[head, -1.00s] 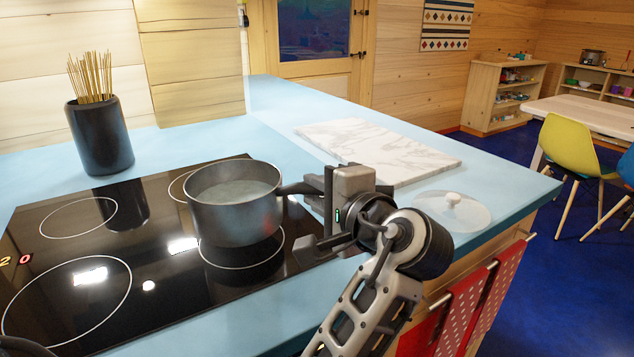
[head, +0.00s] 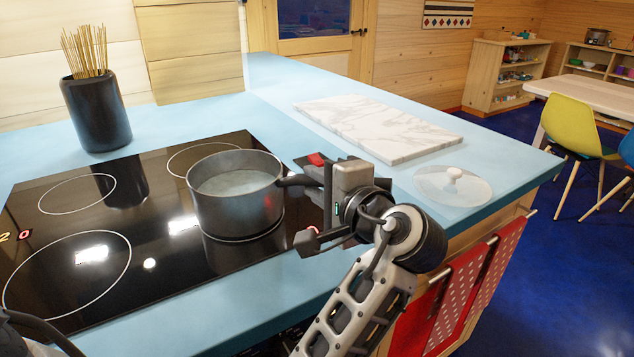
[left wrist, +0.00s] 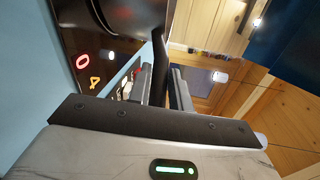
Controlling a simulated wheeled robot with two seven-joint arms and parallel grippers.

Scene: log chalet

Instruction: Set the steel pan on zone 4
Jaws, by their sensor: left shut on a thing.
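The steel pan (head: 235,205) is upright over the front right ring of the black hob (head: 150,255), with pale contents inside. Its base looks down on or very close to the glass; I cannot tell whether a small gap remains. My left gripper (head: 312,195) is shut on the pan handle (head: 290,181), right of the pan. The left wrist view shows the dark handle (left wrist: 160,50) running up from between the fingers (left wrist: 160,85). Glowing digits (left wrist: 90,70), a 0 and a 4, show there on the hob. My right gripper is out of view.
A dark pot of sticks (head: 97,110) stands behind the hob. A marble board (head: 385,130) and a glass lid (head: 453,186) lie on the blue counter right of the hob. The rear right ring (head: 190,155) and the left rings (head: 75,193) are bare.

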